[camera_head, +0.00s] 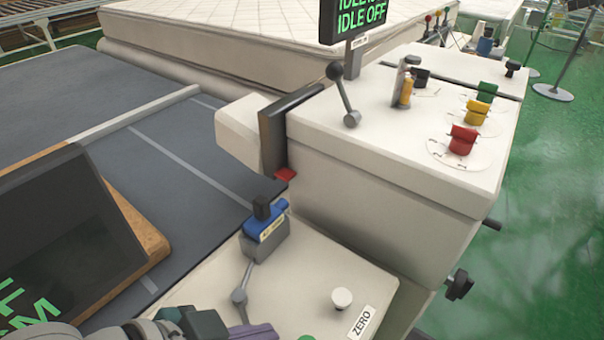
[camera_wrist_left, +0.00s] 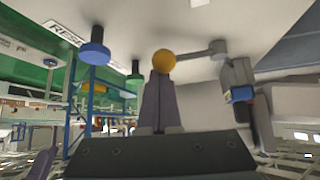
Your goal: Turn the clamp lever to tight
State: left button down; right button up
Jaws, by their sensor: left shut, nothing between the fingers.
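A grey lever (camera_head: 240,296) stands on the low white panel at bottom centre, beside a grey block with a blue top (camera_head: 264,227). In the left wrist view a lever arm (camera_wrist_left: 195,52) runs to a yellow ball (camera_wrist_left: 164,60). The ball is not visible in the head view.
A taller console (camera_head: 390,185) behind holds a black-ball lever (camera_head: 343,92) and coloured knobs (camera_head: 462,139). A white knob (camera_head: 342,298) stands right of the grey lever. A dark screen (camera_head: 65,240) is at left. The wrist view shows blue (camera_wrist_left: 95,52) and green (camera_wrist_left: 135,76) knobs.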

pick_arm(q)
jog(key=shift+s+a, duration=0.35)
jog(key=shift+a, duration=0.25)
pick_arm(e)
jog(key=shift+d+r, duration=0.1)
jog(key=shift+r, duration=0.1)
pick_arm(q)
jog(key=shift+a+f, duration=0.1)
